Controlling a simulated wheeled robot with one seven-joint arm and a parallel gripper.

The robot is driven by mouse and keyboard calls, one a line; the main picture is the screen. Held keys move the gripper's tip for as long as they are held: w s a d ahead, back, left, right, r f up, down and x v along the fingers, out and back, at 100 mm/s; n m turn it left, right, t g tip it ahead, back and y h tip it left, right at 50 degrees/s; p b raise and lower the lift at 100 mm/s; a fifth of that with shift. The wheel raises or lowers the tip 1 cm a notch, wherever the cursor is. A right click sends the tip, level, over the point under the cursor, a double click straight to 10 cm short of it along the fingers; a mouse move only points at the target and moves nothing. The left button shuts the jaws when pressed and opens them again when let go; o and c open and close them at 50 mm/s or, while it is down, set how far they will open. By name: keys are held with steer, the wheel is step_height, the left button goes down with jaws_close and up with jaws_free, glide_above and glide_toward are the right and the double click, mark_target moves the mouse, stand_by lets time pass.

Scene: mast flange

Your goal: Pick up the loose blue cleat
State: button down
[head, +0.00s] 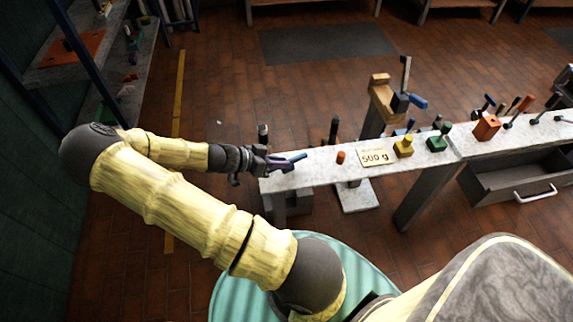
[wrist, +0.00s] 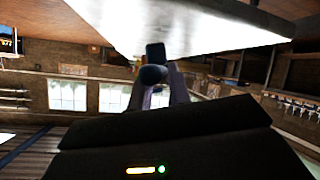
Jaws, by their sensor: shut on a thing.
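My gripper (head: 277,163) is at the left end of the pale bench top (head: 322,165). It is shut on the blue cleat (head: 297,158), whose narrow blue end sticks out to the right of the fingers over the bench edge. In the wrist view the fingers (wrist: 164,92) close around the cleat (wrist: 155,53), which looks dark there; its near part is hidden by the gripper. The pale bench surface fills the top of that view. I cannot tell whether the cleat touches the bench.
An orange cylinder (head: 341,157), a "500 g" card (head: 376,158), a yellow block (head: 403,147) and a green block (head: 437,143) stand along the bench. A wooden post with a blue-handled clamp (head: 385,100) rises behind. A drawer (head: 517,180) is open at right.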

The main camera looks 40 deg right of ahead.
step_height(320, 180, up, 10)
steer(key=p, duration=0.1)
stand_by(0.6)
